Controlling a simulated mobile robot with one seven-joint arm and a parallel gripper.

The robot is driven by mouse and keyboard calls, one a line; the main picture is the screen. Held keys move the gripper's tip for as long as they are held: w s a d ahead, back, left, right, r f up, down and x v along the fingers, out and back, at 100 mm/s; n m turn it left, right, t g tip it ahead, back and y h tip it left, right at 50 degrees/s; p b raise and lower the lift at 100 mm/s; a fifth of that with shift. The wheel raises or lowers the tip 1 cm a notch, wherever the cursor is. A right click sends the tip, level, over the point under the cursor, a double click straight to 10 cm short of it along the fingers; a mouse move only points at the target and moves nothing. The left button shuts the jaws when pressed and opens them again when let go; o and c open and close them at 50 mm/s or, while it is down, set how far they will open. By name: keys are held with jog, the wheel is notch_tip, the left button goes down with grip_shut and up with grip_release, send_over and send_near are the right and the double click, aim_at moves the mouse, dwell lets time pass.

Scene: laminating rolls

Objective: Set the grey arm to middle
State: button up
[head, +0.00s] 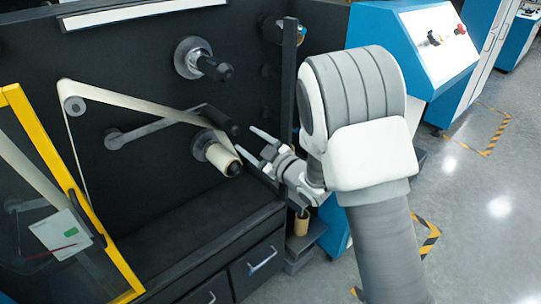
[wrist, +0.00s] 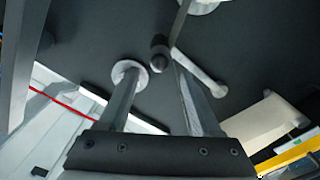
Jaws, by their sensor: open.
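The grey arm (head: 150,130) is a lever on the black machine panel. It runs from a round pivot at lower left up to the right, and a dark roller or handle (head: 221,120) sticks out from its upper end. The grey arm also shows in the wrist view (wrist: 200,72), with the dark handle end (wrist: 159,58) seen nearly end-on. My gripper (head: 248,141) is open and empty, just right of the handle, with its fingers pointing toward it. In the wrist view the handle end appears between and beyond my two fingertips (wrist: 156,72). I cannot tell whether they touch.
A cream film (head: 150,107) runs from a small roller at left to a roll (head: 222,158) just below the handle. A yellow-framed clear door (head: 75,190) stands at left. A dark post (head: 288,85) stands behind my gripper.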

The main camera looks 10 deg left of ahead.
jog(key=v, duration=0.8)
jog(key=shift+s+d, duration=0.2)
jog(key=shift+s, duration=0.05)
jog(key=shift+r, duration=0.1)
jog(key=s+d+r+m+h+p, duration=0.1)
jog(key=d+r+m+h+p, duration=0.4)
jog(key=d+r+m+h, duration=0.95)
jog(key=s+d+r+g+p, duration=0.1)
jog(key=s+d+g, duration=0.1)
jog(key=s, duration=0.6)
jog(key=s+d+r+m+g+p, duration=0.1)
jog(key=s+d+r+g+p, duration=0.1)
jog(key=s, duration=0.6)
jog(key=s+d+r+m+g+p, duration=0.1)
jog(key=s+d+r+g+p, duration=0.1)
jog(key=s, duration=0.7)
jog(key=shift+d+y, duration=0.35)
jog(key=shift+d, duration=0.45)
jog(key=shift+c, duration=0.2)
